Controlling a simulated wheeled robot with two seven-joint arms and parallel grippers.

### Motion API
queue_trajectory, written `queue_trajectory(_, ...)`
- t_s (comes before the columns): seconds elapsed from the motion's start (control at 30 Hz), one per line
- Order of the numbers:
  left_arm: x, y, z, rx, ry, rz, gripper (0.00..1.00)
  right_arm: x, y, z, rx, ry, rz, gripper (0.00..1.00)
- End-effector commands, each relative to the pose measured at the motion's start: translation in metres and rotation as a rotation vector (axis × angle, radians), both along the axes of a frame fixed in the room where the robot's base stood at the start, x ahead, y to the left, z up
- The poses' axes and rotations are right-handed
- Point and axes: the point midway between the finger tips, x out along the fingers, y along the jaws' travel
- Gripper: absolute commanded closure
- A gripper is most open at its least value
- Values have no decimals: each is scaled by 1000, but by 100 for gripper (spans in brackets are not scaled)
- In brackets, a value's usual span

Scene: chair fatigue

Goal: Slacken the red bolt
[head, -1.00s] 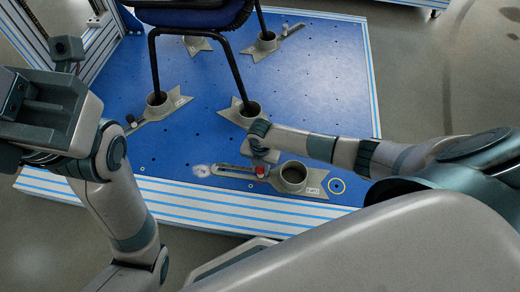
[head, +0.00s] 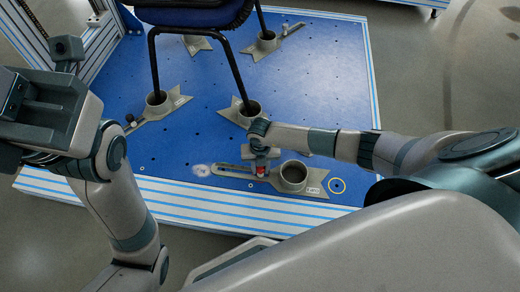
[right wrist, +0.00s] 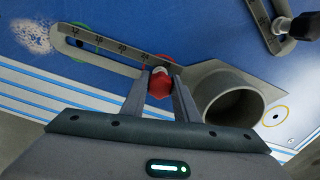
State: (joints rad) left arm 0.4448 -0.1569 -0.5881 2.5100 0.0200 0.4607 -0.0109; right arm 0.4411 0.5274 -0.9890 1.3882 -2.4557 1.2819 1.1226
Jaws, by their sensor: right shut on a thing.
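The red bolt (right wrist: 159,84) stands in the slotted arm of a grey clamp (right wrist: 115,52) with a cup at its right end. In the right wrist view, my right gripper (right wrist: 160,92) has one finger on each side of the red bolt and is shut on it. In the head view, my right gripper (head: 262,165) reaches down over the red bolt (head: 261,171), partly covering it. The clamp (head: 293,178) lies near the front edge of the blue platform. My left gripper (head: 40,110) is at the left edge, far from the bolt; its fingers cannot be made out.
The blue platform (head: 300,80) carries several more grey clamps, such as one (head: 158,105) at the left. Black chair legs (head: 155,65) stand in their cups, one close behind my right gripper. A yellow-ringed hole (head: 337,186) lies right of the front clamp.

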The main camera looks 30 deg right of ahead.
Motion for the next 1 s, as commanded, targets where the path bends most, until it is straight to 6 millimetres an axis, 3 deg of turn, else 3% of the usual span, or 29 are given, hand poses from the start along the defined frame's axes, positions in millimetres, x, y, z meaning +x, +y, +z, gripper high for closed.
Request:
queue_trajectory(0.3,0,0,-5,0,0,0,69,1,0,0,0,-1,278,96)
queue_trajectory(0.73,0,0,-6,0,0,0,69,1,0,0,1,-1,325,96)
queue_trajectory(1.0,0,0,-11,0,0,0,69,1,0,-1,-1,-2,565,96)
